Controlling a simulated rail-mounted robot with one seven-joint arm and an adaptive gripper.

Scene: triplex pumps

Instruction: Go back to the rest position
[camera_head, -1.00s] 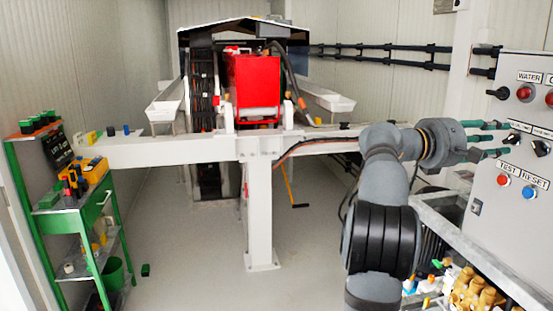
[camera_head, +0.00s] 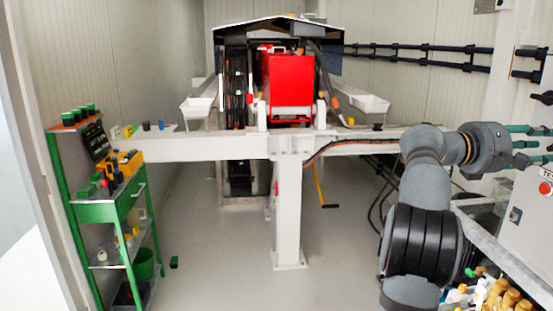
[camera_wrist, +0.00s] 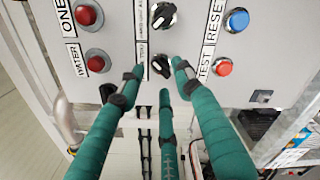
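My gripper (camera_head: 530,142) is at the right edge in the head view, its green fingers pointing right toward the grey control panel (camera_head: 522,205). In the wrist view my gripper (camera_wrist: 157,76) has three green fingers spread apart with nothing between them; it is open and empty. The panel (camera_wrist: 120,45) faces the fingertips. A black knob (camera_wrist: 161,66) appears between the tips, seemingly beyond them; the exact gap is hard to judge. My arm is bent, with its wrist stretched to the right.
Red buttons (camera_wrist: 89,15) and a blue button (camera_wrist: 237,20) are on the panel. Below it, brass fittings (camera_head: 500,298) lie on a bench. A green shelf cart (camera_head: 120,212) stands left. A white beam and post (camera_head: 288,220) cross the middle. Floor between cart and post is mostly clear.

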